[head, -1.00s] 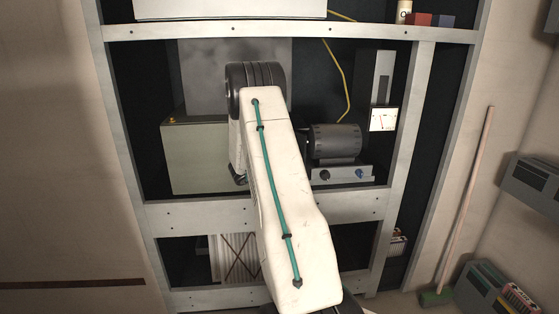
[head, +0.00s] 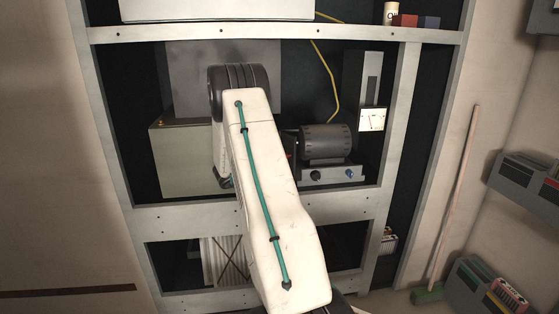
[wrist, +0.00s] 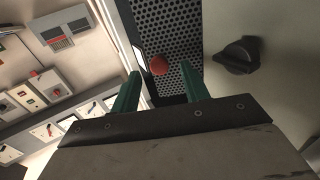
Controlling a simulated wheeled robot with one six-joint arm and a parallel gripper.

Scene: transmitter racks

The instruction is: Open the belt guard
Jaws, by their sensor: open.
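A dark perforated panel (wrist: 180,28) with a red round knob (wrist: 159,65) shows in the wrist view; it looks like the belt guard. My gripper (wrist: 163,84) has two green fingers, spread apart and empty. The knob appears between and just beyond the fingertips, with no visible contact. In the head view my arm hides the gripper and most of the area left of the grey motor (head: 325,142).
A black rotary knob (wrist: 237,55) sits on a pale panel right of the fingers in the wrist view. In the head view, a grey-green box (head: 183,165) stands left of my arm. Rack rails (head: 345,208) frame the bay. A broom (head: 455,195) leans at right.

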